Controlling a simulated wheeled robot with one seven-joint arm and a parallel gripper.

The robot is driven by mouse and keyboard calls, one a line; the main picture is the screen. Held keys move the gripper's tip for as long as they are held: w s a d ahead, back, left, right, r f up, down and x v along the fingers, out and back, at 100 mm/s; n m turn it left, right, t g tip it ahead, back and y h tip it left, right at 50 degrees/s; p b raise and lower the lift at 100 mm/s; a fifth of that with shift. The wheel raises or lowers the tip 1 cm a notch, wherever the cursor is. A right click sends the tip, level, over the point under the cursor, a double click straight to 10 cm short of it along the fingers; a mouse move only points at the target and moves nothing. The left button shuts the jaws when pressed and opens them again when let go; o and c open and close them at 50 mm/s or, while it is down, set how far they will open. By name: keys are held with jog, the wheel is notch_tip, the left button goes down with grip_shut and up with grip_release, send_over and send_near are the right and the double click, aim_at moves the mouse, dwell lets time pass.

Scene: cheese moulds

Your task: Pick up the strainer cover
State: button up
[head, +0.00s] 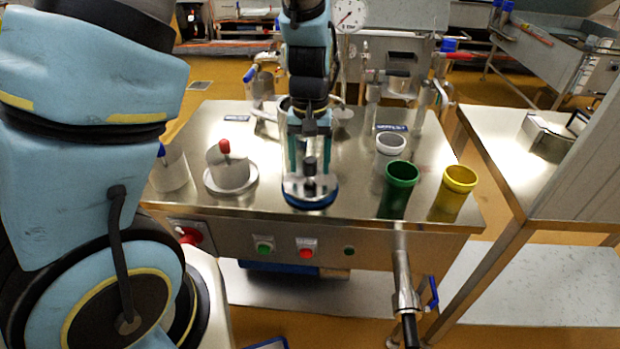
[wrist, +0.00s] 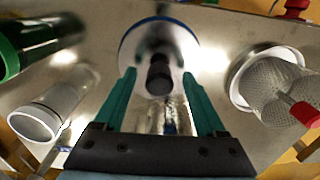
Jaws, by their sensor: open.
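A round, shiny metal lid with a blue rim (head: 325,196) lies flat on the steel table, near its front edge; I take it to be the strainer cover. In the wrist view the lid (wrist: 183,42) is at top centre, with a black knob (wrist: 158,77) standing on it. My gripper (head: 309,170) points down above the lid. Its two teal fingers are spread, one on each side of the knob, and the gripper (wrist: 159,76) holds nothing. I cannot tell whether the fingertips touch the knob.
A mesh strainer with a red handle (head: 229,172) stands on a white dish to the left. A blue-handled container (head: 172,170) is farther left. White (head: 390,146), green (head: 398,190) and yellow (head: 455,193) cups stand to the right. Metal fittings are behind my gripper.

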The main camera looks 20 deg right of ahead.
grip_shut()
dwell(0.5)
dwell(0.8)
